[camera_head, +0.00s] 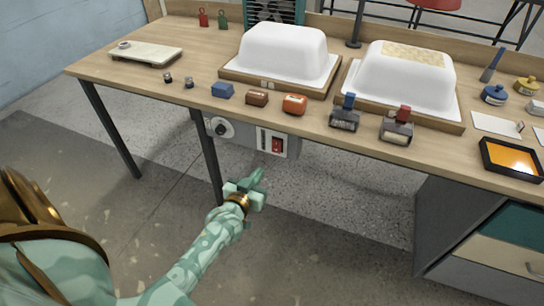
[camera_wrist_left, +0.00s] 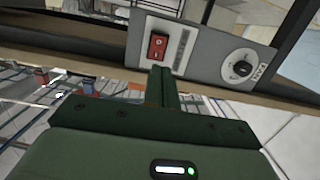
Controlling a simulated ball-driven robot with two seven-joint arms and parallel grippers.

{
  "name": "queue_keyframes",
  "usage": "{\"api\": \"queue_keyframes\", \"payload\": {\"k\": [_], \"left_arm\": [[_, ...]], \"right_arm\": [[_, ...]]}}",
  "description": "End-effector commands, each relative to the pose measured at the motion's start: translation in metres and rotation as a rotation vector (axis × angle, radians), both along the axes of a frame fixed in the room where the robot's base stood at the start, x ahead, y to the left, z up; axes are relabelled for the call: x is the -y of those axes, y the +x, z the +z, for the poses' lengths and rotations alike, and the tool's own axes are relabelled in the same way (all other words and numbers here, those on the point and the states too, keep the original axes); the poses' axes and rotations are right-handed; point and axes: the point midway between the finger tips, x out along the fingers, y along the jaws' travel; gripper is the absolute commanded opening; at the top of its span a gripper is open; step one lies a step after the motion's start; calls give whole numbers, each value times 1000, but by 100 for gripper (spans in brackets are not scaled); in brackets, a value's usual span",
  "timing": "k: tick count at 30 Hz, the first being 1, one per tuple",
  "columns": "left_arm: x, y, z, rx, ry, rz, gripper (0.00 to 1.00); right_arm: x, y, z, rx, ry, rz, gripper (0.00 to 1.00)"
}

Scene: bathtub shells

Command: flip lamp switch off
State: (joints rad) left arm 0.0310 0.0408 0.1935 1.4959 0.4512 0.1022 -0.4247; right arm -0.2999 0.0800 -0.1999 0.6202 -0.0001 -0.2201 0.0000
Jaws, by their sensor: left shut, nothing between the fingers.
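The lamp switch (camera_head: 276,145) is a red rocker on a light plate, set in a grey control panel (camera_head: 240,139) under the table's front edge. In the left wrist view the red switch (camera_wrist_left: 158,46) sits on the panel (camera_wrist_left: 200,50) just beyond my fingers. My left gripper (camera_head: 259,178) is shut and empty, below and a little left of the switch in the head view. In the left wrist view its closed fingers (camera_wrist_left: 162,85) point toward the switch. I cannot tell whether they touch it. My right gripper is not in view.
A round knob (camera_head: 221,128) is on the same panel, left of the switch. The wooden table (camera_head: 190,75) carries white tub shells (camera_head: 283,50), stamps and small blocks (camera_head: 222,90). A table leg (camera_head: 207,160) stands left of my gripper. The floor in front is open.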

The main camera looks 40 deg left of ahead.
Motion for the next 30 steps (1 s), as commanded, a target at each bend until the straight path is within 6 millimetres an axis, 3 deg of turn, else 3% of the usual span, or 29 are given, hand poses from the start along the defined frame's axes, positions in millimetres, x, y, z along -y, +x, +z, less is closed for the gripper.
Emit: {"api": "queue_keyframes", "payload": {"k": [9,15,21,30], "left_arm": [[-16,66,-16,-3,0,1,0],[-23,93,-19,-4,0,0,0],[-26,104,-17,-2,1,1,0],[-26,104,-16,-1,1,0,0]], "right_arm": [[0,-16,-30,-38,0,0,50],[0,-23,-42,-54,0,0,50],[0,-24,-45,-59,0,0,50],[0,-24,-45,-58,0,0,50]]}}
